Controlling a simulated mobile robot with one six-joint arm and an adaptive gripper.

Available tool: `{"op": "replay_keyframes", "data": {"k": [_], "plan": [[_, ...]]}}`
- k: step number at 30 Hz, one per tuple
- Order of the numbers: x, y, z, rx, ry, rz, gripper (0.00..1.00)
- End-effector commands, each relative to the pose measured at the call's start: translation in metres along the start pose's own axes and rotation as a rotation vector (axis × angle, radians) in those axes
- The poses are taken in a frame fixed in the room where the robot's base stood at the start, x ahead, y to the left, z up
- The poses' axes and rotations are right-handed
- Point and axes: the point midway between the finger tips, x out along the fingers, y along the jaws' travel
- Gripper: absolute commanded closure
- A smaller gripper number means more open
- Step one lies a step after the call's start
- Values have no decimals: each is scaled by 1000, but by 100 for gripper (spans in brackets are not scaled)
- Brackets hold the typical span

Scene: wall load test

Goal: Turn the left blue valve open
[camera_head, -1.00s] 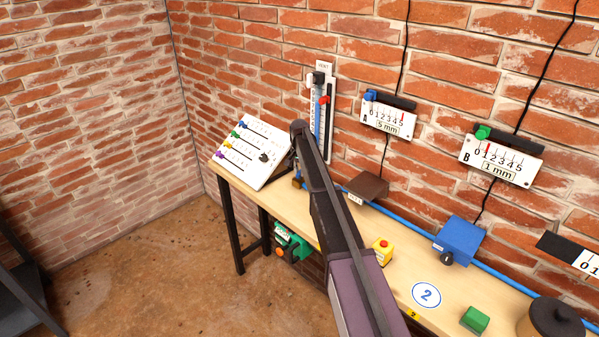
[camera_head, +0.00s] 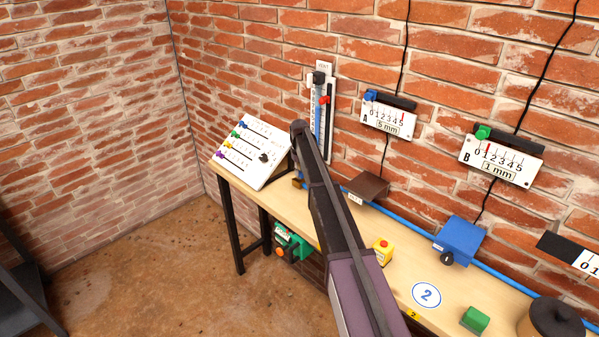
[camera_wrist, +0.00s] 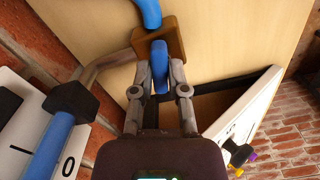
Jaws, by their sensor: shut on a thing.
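The valve has a brass-brown body (camera_wrist: 172,38) and a blue handle (camera_wrist: 160,66) in the wrist view, in front of the pale wooden tabletop (camera_wrist: 95,25). My gripper (camera_wrist: 159,72) has one finger on each side of the blue handle and is shut on it. A blue pipe (camera_wrist: 148,12) joins the body from above in the picture. In the head view, a small part of the brown valve body (camera_head: 297,181) shows at the back of the bench, left of my arm. My arm hides the gripper and the handle there.
A white sloped panel (camera_head: 236,160) with coloured knobs stands left of the valve. A vertical gauge (camera_head: 318,115) with a red marker is on the brick wall behind. A brown box (camera_head: 369,187), a yellow box with a red button (camera_head: 382,252) and a blue box (camera_head: 459,238) lie to the right.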

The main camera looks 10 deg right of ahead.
Motion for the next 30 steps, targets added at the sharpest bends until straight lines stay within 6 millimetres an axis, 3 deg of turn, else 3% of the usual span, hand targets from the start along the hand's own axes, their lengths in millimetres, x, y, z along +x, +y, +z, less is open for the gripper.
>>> {"op": "replay_keyframes", "data": {"k": [12,29,30], "plan": [[0,-1,2,-247,-3,-2,100],[0,-1,2,-284,-4,-3,100],[0,-1,2,-284,-4,-3,68]]}}
